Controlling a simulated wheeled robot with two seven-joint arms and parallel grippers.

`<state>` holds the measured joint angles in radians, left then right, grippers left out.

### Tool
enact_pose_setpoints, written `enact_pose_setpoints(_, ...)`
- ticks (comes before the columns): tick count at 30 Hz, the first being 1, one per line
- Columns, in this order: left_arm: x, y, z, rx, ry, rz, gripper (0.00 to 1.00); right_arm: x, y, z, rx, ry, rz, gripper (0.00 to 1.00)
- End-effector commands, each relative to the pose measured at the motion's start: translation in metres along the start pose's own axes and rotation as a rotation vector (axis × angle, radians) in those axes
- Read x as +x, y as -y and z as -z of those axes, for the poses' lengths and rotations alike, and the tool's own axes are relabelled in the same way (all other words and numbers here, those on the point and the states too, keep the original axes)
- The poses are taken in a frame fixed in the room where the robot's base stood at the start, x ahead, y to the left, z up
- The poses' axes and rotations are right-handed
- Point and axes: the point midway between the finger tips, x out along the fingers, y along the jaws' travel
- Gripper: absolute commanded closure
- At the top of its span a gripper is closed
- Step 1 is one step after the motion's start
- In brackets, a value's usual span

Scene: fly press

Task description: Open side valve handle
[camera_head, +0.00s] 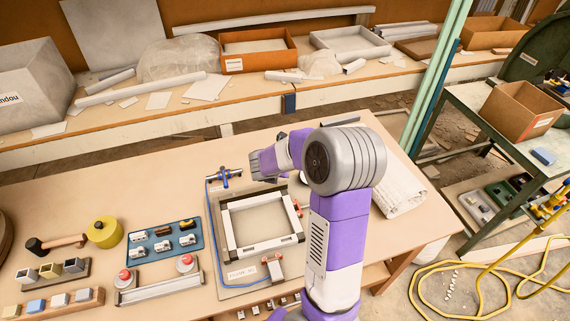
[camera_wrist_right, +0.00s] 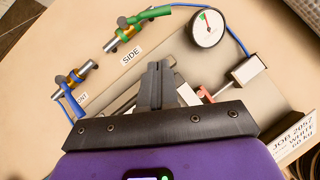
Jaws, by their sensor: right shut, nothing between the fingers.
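The side valve (camera_wrist_right: 125,36) shows at the top left of the right wrist view, a brass and grey body with a green handle (camera_wrist_right: 148,14) pointing up and right. A "SIDE" label (camera_wrist_right: 131,54) lies beside it. A second valve (camera_wrist_right: 73,82) with a blue handle sits lower left, by a partly covered label. My right gripper (camera_wrist_right: 157,82) is shut and empty, its fingertips below the SIDE label and apart from both valves. In the head view, my right gripper (camera_head: 255,166) is beside a blue-handled valve (camera_head: 226,177); I cannot make out the green handle there. My left gripper is out of view.
A round gauge (camera_wrist_right: 205,27) and a blue hose stand right of the side valve. A white square frame (camera_head: 232,247) lies on the bench plate. A blue tray (camera_head: 160,243), a yellow roll (camera_head: 104,232) and a mallet (camera_head: 55,243) lie to the left. A folded cloth (camera_head: 398,188) lies right.

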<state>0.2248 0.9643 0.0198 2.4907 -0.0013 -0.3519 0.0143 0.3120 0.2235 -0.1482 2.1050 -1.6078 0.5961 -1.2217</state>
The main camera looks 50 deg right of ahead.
Motion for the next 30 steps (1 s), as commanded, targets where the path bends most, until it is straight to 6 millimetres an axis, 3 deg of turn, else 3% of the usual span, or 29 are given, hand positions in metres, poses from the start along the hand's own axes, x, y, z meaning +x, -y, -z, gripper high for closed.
enact_pose_setpoints(15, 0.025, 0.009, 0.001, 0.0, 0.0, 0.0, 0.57, 0.102, 0.002, -0.001, 0.004, -0.001, 0.007, 1.0)
enact_pose_setpoints(21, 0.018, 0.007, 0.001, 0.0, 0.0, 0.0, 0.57, 0.118, 0.002, -0.02, 0.004, 0.0, 0.005, 1.0)
enact_pose_setpoints(30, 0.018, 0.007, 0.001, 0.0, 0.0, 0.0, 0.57, 0.126, 0.001, -0.026, 0.004, -0.001, 0.004, 1.0)
